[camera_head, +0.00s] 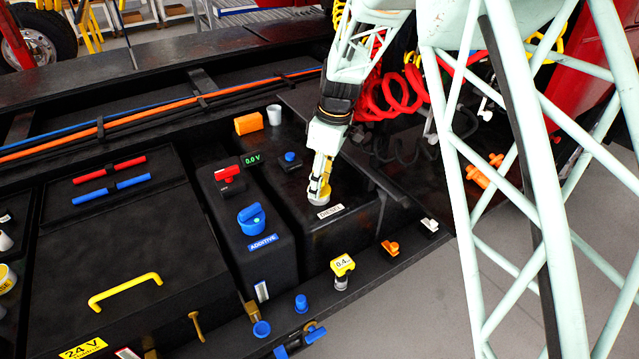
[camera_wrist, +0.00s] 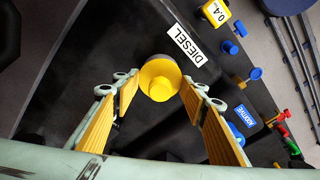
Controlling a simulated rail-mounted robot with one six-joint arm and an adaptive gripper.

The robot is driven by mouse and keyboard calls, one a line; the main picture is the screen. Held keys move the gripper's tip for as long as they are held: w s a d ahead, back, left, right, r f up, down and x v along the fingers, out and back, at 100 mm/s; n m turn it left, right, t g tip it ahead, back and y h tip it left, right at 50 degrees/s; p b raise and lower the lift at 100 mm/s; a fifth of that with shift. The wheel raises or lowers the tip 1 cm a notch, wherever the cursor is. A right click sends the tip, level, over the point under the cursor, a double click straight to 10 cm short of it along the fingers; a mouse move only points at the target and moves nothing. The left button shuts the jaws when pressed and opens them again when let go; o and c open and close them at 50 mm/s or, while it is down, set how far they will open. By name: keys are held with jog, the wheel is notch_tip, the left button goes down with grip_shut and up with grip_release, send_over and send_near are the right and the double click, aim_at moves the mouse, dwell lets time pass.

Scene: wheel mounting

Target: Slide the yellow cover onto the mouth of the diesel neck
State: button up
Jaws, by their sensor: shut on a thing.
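The yellow cover (camera_wrist: 160,86) is round with a raised middle and sits between my fingertips in the wrist view. My gripper (camera_head: 320,188) points down over the black diesel tank (camera_head: 330,236) and is shut on the cover; its yellow-padded fingers (camera_wrist: 160,80) flank it. A pale grey rim, seemingly the diesel neck (camera_head: 318,201), shows just under the fingertips in the head view, behind the white DIESEL label (camera_head: 331,211). The cover appears lined up over the neck. The neck's mouth is hidden, and I cannot tell how far the cover is on it.
The black additive tank (camera_head: 262,268) with a blue cap (camera_head: 251,218) stands left of the diesel tank. Behind are an orange block (camera_head: 248,123), a grey cup (camera_head: 274,115) and a small blue knob (camera_head: 290,158). Red coiled hoses (camera_head: 400,98) hang beside my arm.

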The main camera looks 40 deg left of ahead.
jog(key=o, duration=1)
jog(key=shift+r, duration=0.2)
jog(key=r, duration=0.3)
jog(key=d+r, duration=0.1)
jog(key=r, duration=0.7)
jog(key=shift+w+d+r, duration=0.25)
jog(key=shift+w+d, duration=0.1)
